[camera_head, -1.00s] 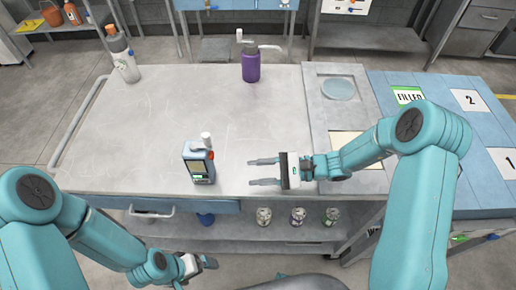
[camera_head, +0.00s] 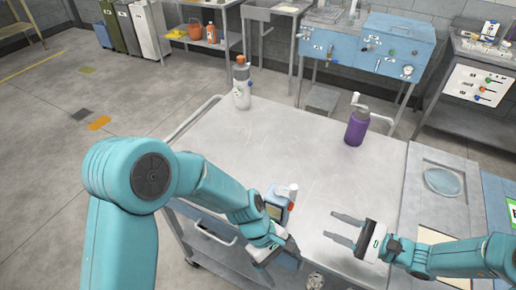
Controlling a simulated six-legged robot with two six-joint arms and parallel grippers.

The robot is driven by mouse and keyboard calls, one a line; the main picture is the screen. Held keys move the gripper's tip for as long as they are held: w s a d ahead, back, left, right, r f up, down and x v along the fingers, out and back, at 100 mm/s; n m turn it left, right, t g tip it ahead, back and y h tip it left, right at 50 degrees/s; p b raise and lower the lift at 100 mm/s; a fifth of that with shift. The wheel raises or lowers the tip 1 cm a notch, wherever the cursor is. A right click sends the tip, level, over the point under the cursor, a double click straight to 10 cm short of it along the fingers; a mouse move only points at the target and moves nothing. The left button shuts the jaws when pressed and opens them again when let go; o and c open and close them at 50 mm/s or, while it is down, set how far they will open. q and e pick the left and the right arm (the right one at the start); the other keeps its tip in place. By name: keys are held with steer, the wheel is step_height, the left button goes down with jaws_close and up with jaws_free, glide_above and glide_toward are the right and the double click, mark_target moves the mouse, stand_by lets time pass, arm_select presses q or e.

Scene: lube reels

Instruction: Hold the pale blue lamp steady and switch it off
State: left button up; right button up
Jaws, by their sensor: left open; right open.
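The pale blue lamp (camera_head: 278,198) stands upright near the front edge of the metal table (camera_head: 268,140), with a white knob (camera_head: 293,188) on top. My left forearm and gripper cover part of its left and lower side. My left gripper (camera_head: 283,254) is open at the table's front edge, just in front of and below the lamp; whether it touches the lamp I cannot tell. My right gripper (camera_head: 345,228) is open and empty over the table to the right of the lamp, its fingers pointing left towards it and clear of it.
A purple bottle (camera_head: 356,128) stands at the table's back right, and a white-grey bottle with an orange cap (camera_head: 242,92) at its back left. A shallow round dish (camera_head: 443,182) lies on the right-hand section. The middle of the table is clear.

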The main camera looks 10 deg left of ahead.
arm_select(q)
steer(key=w+d+r+m+t, duration=0.25)
steer(key=d+r, duration=0.55)
steer(key=r, duration=0.4)
steer(key=w+a+r+t, duration=0.1)
steer(key=w+r+t, duration=0.25)
steer(key=w, duration=0.45)
steer(key=w+a+r+t, duration=0.1)
steer(key=w+r+t, duration=0.1)
steer(key=w+r, duration=0.4)
steer(key=w+a+r+t+y, duration=0.1)
steer(key=w+a+r+t, duration=0.15)
steer(key=w+a, duration=0.3)
steer(key=w+a+r+t, duration=0.2)
steer(key=w+a+r, duration=0.25)
steer(key=a, duration=0.25)
steer(key=n+g, duration=0.8)
steer(key=g, duration=0.3)
glide_toward(275, 190)
steer(key=shift+m, duration=0.25)
steer(key=x, duration=1.1)
steer(key=shift+s+d+f, duration=0.25)
steer(key=shift+s+d, duration=0.1)
steer(key=shift+s, duration=0.05)
arm_select(e)
steer(key=shift+w, duration=0.1)
